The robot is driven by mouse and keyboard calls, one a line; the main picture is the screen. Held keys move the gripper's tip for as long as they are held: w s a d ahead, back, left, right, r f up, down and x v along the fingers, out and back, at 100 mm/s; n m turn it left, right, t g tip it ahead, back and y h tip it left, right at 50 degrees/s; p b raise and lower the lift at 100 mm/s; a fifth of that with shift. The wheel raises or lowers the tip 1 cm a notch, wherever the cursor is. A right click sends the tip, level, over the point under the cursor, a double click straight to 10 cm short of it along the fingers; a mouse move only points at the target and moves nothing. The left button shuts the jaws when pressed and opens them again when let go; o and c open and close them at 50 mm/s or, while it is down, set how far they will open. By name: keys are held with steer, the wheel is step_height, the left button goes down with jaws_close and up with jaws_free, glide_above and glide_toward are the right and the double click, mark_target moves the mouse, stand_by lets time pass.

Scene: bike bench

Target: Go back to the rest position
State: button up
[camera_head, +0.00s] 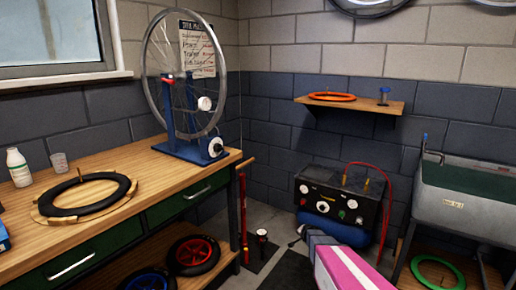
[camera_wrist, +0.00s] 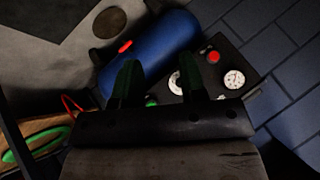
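My gripper (camera_wrist: 158,64) shows in the wrist view as two dark green fingers standing apart, with nothing between them. In the head view my gripper (camera_head: 297,240) is small and dark at the end of my arm, low in the picture right of centre. It appears in front of the air compressor (camera_head: 340,200), a black box with gauges over a blue tank. In the wrist view the blue tank (camera_wrist: 165,48) and the gauge panel (camera_wrist: 232,80) lie beyond the fingers. I cannot see any contact.
The wooden bench (camera_head: 150,165) on the left holds a wheel in a blue truing stand (camera_head: 185,148) and a black tyre (camera_head: 85,208). A grey sink (camera_head: 455,205) stands at the right. A red floor pump (camera_head: 243,220) stands beside the bench. A shelf (camera_head: 350,102) holds an orange ring.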

steer(key=s+a+r+n+g, duration=0.2)
steer(key=s+r, duration=0.4)
steer(key=s, duration=0.4)
steer(key=s+a+r+n+g, duration=0.2)
steer(key=s+r+n+g, duration=0.2)
steer(key=s, duration=0.6)
steer(key=s+a+r+n+g, duration=0.2)
steer(key=s+r+n, duration=0.1)
steer(key=s+r, duration=0.4)
steer(key=s, duration=0.3)
steer(key=shift+r+n+g, duration=0.3)
steer(key=shift+r+g, duration=0.1)
